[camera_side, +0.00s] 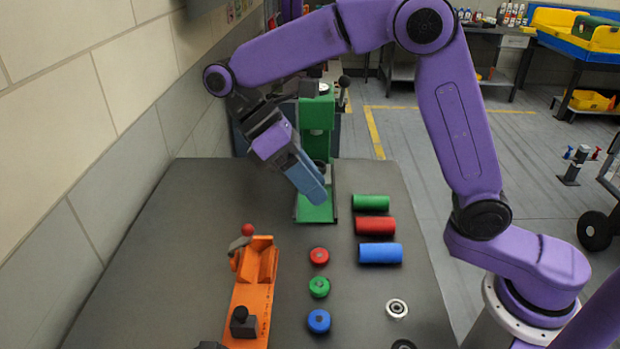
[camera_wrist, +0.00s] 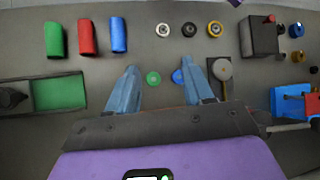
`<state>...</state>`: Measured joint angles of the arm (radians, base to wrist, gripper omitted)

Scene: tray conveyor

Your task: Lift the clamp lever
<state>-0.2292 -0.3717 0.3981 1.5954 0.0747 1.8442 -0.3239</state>
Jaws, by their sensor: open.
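The orange clamp fixture (camera_side: 252,300) lies on the grey table, left of the small caps. Its lever, with a red ball knob (camera_side: 248,230), is at the fixture's far end. I cannot make out the lever there; my gripper body covers the lower part of that view.
The green press (camera_side: 316,125) stands behind my gripper. Green, red and blue cylinders (camera_side: 376,226) lie to the right. Red, green and blue caps (camera_side: 319,287) stand in a column beside the fixture. A wall (camera_side: 120,110) borders the table's left side.

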